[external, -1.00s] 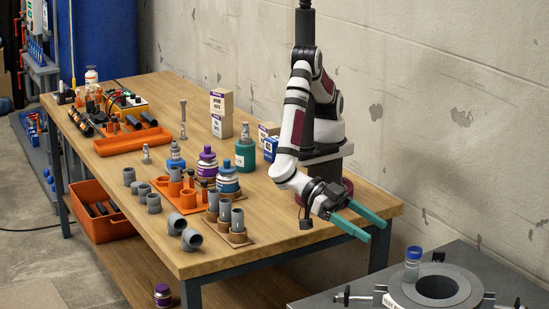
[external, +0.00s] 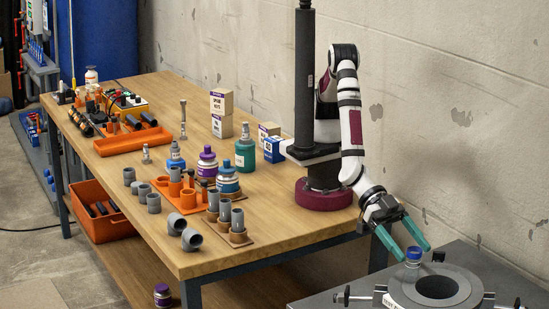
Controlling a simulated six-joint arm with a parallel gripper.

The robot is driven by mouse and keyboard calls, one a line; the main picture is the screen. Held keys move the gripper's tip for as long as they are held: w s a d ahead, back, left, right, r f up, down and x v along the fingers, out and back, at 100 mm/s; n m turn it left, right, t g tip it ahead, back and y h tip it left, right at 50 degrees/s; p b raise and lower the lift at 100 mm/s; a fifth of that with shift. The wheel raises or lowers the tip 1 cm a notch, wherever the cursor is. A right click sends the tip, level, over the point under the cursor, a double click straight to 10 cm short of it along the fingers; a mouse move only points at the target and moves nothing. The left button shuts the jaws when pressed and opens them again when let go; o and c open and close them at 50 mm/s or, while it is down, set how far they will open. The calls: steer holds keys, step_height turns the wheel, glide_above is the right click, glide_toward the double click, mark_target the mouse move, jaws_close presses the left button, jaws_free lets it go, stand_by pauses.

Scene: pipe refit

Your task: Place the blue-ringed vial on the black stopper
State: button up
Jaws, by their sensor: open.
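The blue-ringed vial (external: 412,267) is a small clear vessel with a blue band near its top. It stands upright on the rim of a grey round fixture (external: 462,292) at lower right. My gripper (external: 415,253) is open, its two teal fingers pointing down toward the vial's top. One fingertip shows at each side of the vial's top; I cannot tell whether they touch it. A small black piece (external: 438,256), possibly the black stopper, is just right of the vial, behind the fixture's rim.
The fixture has a wide round hole and clamp handles (external: 343,297) at its sides, on a grey bench (external: 318,303). The wooden table (external: 290,225) at left holds grey pipe pieces (external: 191,239), bottles (external: 228,178) and boxes. Its front right part is clear.

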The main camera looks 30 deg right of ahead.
mark_target(419, 258)
steer(key=x, duration=0.5)
steer(key=shift+s+a+r, duration=0.15)
steer(key=shift+s, duration=0.2)
jaws_close()
